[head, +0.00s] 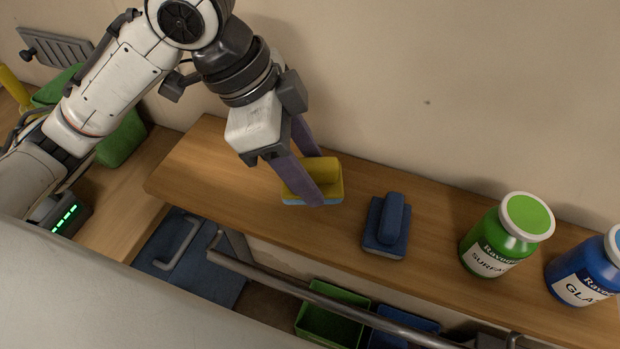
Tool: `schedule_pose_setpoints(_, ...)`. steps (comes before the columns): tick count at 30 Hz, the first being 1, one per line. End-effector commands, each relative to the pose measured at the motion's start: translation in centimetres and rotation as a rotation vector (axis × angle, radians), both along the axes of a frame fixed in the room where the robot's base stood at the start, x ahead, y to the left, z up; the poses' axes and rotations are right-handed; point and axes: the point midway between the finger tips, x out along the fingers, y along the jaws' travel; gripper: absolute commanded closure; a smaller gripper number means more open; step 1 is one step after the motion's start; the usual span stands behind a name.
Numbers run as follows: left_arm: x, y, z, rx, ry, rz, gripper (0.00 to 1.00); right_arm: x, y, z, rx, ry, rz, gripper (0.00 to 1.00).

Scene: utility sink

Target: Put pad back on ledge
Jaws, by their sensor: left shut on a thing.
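A yellow pad (326,172) with a pale blue underside is at the wooden ledge (430,190), left of its middle. My left gripper (318,178) reaches down from the upper left and is shut on the yellow pad, with its purple-grey fingers on either side of the pad's raised grip. The fingers hide part of the pad. I cannot tell whether its underside touches the ledge. A blue pad (388,226) with a raised handle sits on the ledge to the right, apart from the yellow one. My right gripper is not in view.
A green jar (490,245) and a blue jar (578,275) stand at the ledge's right. A metal rail (320,297) runs along the front, above green (322,325) and blue bins. The wall rises behind. The ledge's left end is bare.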

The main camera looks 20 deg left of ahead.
Motion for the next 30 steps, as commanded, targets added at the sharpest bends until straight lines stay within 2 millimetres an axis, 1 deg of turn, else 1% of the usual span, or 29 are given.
schedule_pose_setpoints(9,0.0,0.0,-4.1,0.0,0.002,0.001,0.67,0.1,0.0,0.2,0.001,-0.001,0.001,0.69)
schedule_pose_setpoints(12,0.0,0.0,-4.5,0.0,-0.002,-0.001,0.67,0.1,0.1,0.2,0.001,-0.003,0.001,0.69)
schedule_pose_setpoints(17,0.0,0.0,-4.5,0.0,-0.002,0.0,0.67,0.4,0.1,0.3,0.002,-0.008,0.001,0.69)
schedule_pose_setpoints(18,0.0,0.0,-4.5,0.0,-0.002,-0.001,0.44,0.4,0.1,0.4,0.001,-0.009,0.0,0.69)
schedule_pose_setpoints(20,0.0,0.0,-4.5,0.0,-0.002,-0.001,0.34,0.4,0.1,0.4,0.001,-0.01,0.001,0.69)
schedule_pose_setpoints(21,0.0,0.0,-4.5,0.0,-0.002,-0.001,0.3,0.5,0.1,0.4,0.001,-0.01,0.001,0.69)
schedule_pose_setpoints(30,0.0,0.1,-4.4,0.0,-0.002,0.0,0.3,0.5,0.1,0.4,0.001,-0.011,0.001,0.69)
